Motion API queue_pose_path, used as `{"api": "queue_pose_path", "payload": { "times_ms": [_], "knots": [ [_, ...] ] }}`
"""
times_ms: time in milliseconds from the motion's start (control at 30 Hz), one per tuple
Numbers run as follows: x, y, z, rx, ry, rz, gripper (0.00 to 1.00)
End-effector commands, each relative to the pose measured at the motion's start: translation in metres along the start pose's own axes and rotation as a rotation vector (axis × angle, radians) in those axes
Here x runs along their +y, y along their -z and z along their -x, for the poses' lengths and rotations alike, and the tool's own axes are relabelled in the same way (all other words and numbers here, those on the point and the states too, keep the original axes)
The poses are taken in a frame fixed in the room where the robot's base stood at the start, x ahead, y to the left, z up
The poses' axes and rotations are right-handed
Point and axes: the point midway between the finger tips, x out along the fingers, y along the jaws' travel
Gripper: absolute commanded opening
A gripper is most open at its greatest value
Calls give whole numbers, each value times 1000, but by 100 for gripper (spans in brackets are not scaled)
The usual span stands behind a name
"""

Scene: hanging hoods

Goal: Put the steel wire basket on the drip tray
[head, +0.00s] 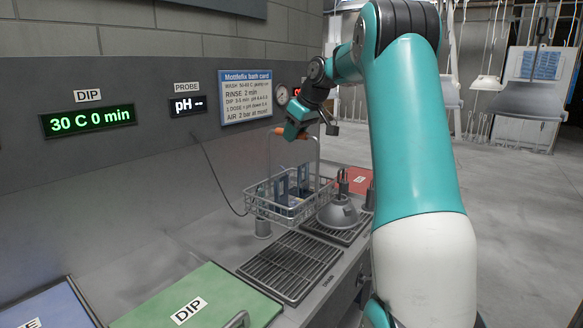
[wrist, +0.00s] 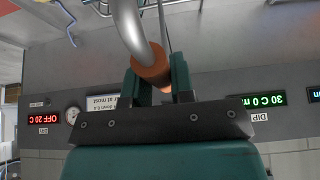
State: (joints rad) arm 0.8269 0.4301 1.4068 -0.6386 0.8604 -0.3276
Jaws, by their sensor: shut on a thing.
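The steel wire basket (head: 268,210) hangs by its tall handle from my gripper (head: 292,133) in the head view. It holds several dark blue upright items (head: 283,190). In the wrist view my gripper (wrist: 155,80) is shut on the orange grip (wrist: 152,65) of the handle. A dark slatted drip tray (head: 290,265) lies bare on the counter, in front of and below the basket. The basket looks level; I cannot tell how far its underside is above the counter.
A grey hood (head: 338,213) stands on a second slatted tray (head: 345,238), close to the basket's right. A small metal cylinder (head: 263,229) is below the basket's left. A green DIP lid (head: 200,300) and blue lid (head: 45,310) lie in front. A probe cable (head: 215,170) hangs on the wall.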

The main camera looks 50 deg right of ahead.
Motion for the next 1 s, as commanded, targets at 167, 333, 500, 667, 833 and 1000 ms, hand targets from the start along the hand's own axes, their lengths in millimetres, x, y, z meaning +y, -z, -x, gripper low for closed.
{"api": "queue_pose_path", "payload": {
  "times_ms": [167,333,500,667,833,1000],
  "knots": [
    [-1,-16,-30,-1,3,-1,0],
    [0,-37,-64,-1,2,-2,0],
    [0,-56,-98,0,0,-2,0],
    [1,-69,-120,1,-1,-2,0],
    [2,-75,-130,3,-2,-2,0],
    [2,-85,-148,0,-1,-3,0]
  ]
}}
